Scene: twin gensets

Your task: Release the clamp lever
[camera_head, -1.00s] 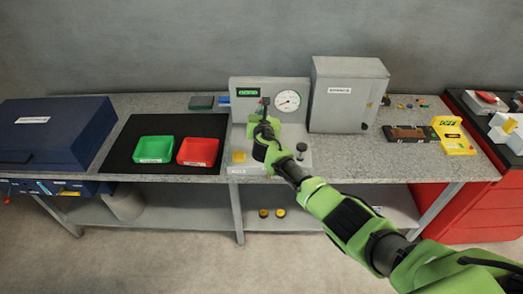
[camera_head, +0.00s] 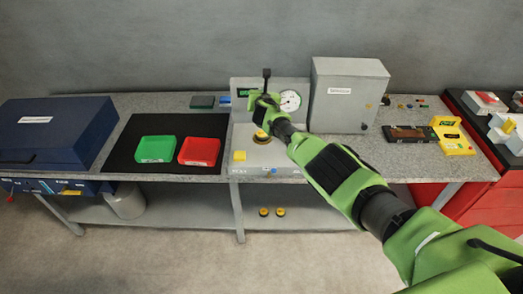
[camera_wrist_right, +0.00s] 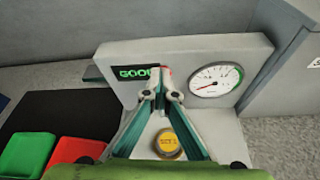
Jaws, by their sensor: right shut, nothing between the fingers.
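The grey test stand (camera_head: 238,132) sits in the middle of the bench, with a round gauge (camera_head: 290,101) on its upright back panel. My right gripper (camera_head: 255,100) is in front of this panel, above the stand's base. In the right wrist view its fingertips (camera_wrist_right: 159,88) meet, shut and empty, just below the green display (camera_wrist_right: 137,73). A small red tip (camera_wrist_right: 165,70) shows just beyond them. A round yellow-topped part (camera_wrist_right: 168,143) sits on the base below the fingers. A dark round knob (camera_wrist_right: 238,165) is at its right.
A green bin (camera_head: 156,149) and a red bin (camera_head: 199,151) stand on a black mat left of the stand. A grey cabinet (camera_head: 347,95) stands close on its right.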

